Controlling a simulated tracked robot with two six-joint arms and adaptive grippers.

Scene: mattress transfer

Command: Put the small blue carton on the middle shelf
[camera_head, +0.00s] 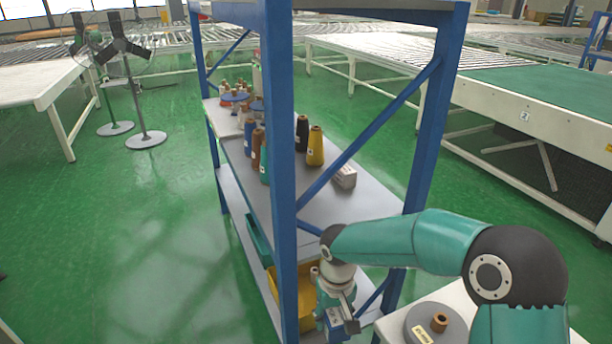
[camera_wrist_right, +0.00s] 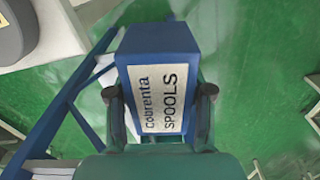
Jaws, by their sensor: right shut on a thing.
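The small blue carton (camera_head: 337,333) is at the lower middle of the head view, partly covered by my right gripper (camera_head: 340,308). The carton is lower than this shelf, by the rack's near end. My left gripper is not in view.
A blue post (camera_head: 282,150) and a diagonal brace (camera_head: 375,130) frame the rack. A yellow bin (camera_head: 287,303) and a green bin (camera_head: 257,240) are on the lower shelf. A pale table (camera_head: 392,326) with a grey disc is at bottom right. The shelf's near part is bare.

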